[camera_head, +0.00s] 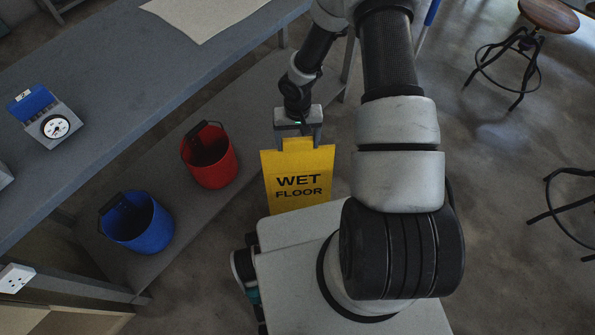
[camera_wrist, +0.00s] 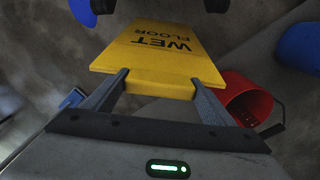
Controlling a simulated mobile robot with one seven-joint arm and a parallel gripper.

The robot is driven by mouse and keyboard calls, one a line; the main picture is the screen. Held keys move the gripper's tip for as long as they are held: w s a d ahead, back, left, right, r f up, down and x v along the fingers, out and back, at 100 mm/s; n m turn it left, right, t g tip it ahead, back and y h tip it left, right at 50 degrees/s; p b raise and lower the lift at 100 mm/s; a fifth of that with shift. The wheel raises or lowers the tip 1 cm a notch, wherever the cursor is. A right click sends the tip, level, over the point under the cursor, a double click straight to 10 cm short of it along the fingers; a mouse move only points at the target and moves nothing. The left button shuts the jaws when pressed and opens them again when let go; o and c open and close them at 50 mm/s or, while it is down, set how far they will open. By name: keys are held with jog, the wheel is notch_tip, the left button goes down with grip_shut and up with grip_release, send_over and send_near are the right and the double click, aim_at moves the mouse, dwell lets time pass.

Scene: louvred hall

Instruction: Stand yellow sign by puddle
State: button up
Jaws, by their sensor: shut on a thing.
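The yellow sign (camera_head: 298,170) reads "WET FLOOR" and hangs upright below my gripper (camera_head: 298,138), in front of my base in the head view. My gripper is shut on the sign's top part. In the wrist view the yellow sign (camera_wrist: 160,55) stretches away from the two fingers of my gripper (camera_wrist: 160,88), its lettering upside down. The sign's lower edge is hidden behind my base in the head view, so I cannot tell whether it touches the floor. I cannot make out a puddle for certain; a faint shiny patch (camera_head: 500,135) shows on the floor at the right.
A red bucket (camera_head: 210,170) and a blue bucket (camera_head: 150,235) stand on a low shelf under the grey table (camera_head: 130,75). A wooden-topped stool (camera_head: 548,15) stands at the upper right. Open floor lies at the right.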

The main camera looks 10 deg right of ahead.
aim_at(298, 153)
jog(key=shift+f+b, duration=0.8)
jog(key=shift+f, duration=2.35)
jog(key=shift+f, duration=0.15)
jog(key=o, duration=2.1)
